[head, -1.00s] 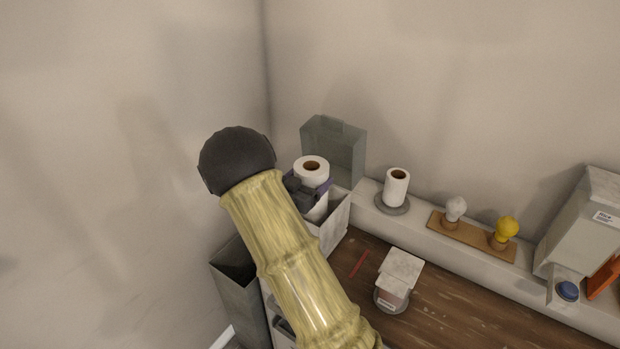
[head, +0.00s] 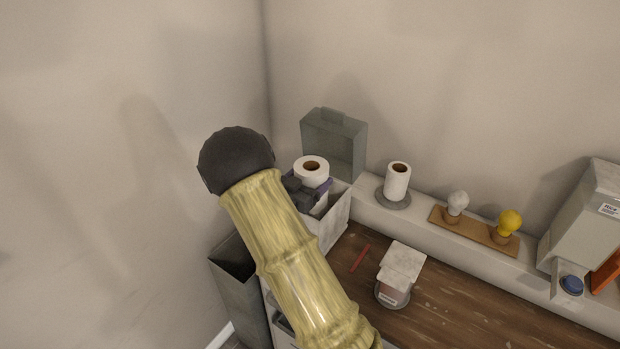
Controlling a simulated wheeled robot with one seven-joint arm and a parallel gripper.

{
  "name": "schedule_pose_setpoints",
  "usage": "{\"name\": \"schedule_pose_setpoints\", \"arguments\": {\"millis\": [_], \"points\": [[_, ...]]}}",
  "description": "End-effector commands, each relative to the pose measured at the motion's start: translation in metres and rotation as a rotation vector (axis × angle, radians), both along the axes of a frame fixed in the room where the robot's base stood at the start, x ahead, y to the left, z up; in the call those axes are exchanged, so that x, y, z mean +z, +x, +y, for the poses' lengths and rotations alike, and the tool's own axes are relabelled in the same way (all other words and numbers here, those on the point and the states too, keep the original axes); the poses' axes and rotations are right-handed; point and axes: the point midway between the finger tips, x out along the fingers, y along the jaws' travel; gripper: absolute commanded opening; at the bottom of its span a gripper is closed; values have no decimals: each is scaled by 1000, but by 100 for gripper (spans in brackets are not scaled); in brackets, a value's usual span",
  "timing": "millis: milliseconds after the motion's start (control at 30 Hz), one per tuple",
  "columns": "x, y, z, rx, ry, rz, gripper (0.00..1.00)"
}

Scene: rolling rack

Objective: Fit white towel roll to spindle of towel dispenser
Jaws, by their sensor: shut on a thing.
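A white towel roll (head: 311,170) with a brown core stands upright at the corner end of the rack. My gripper (head: 322,188), dark with purple parts, is shut on this roll. My arm hides part of the gripper and the lower left of the roll. A grey-green open-fronted box (head: 334,143) stands just behind the roll. A second, narrower white roll (head: 397,181) stands upright on a round grey base (head: 393,199) to the right. I cannot tell which of these is the dispenser, and I see no bare spindle.
A white-walled bin (head: 335,222) is below the held roll. A dark open bin (head: 235,262) stands left. On the ledge are a wooden board (head: 474,231) with white and yellow bulbs and a grey box (head: 585,220).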

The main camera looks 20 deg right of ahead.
Motion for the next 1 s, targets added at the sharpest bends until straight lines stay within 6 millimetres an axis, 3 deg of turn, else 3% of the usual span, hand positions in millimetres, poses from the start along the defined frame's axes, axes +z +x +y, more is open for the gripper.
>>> {"name": "schedule_pose_setpoints", "arguments": {"millis": [933,967,1000], "points": [[-23,0,-1,-2,0,-1,37],[-22,0,-1,-1,0,-1,83],[-22,0,-1,-1,0,-1,91]]}}
